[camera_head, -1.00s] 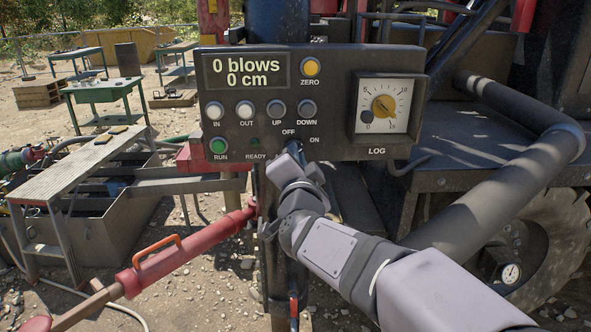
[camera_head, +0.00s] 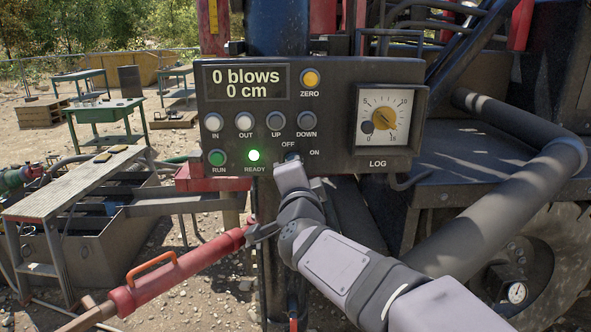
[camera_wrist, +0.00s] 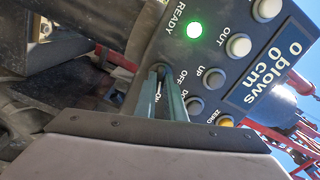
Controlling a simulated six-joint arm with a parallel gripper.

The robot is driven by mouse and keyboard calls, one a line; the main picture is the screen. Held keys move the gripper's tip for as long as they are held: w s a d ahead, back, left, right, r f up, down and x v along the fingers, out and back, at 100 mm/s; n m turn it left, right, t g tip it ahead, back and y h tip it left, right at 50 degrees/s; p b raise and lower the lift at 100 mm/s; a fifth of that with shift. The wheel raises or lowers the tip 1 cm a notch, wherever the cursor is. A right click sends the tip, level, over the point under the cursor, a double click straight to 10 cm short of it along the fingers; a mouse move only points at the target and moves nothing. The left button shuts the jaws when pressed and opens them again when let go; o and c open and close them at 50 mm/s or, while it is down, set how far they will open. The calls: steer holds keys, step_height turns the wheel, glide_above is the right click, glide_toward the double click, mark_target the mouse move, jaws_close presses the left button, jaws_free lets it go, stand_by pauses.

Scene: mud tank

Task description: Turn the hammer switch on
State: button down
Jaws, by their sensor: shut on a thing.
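The dark control panel (camera_head: 340,143) fills the upper middle of the head view, and its display reads 0 blows and 0 cm. The hammer switch (camera_head: 292,156) sits at the panel's lower edge by the OFF and ON labels, mostly hidden by my gripper. My gripper (camera_head: 291,168) reaches up to it from below and is shut on it. The wrist view shows the two fingers (camera_wrist: 162,92) close together at the panel, with the ON label by them. The switch's lever position cannot be made out. The READY lamp (camera_head: 254,155) glows bright green; it also shows in the wrist view (camera_wrist: 194,30).
The IN, OUT, UP and DOWN buttons (camera_head: 260,121), the green RUN button (camera_head: 217,157), the yellow ZERO button (camera_head: 310,78) and the LOG dial (camera_head: 385,118) are close by. A red cylinder (camera_head: 175,275) lies lower left. A thick dark pipe (camera_head: 525,195) runs at right.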

steer(key=c, duration=1.8)
jaws_free()
steer(key=shift+c, duration=0.2)
steer(key=shift+s, duration=0.1)
steer(key=s, duration=0.7)
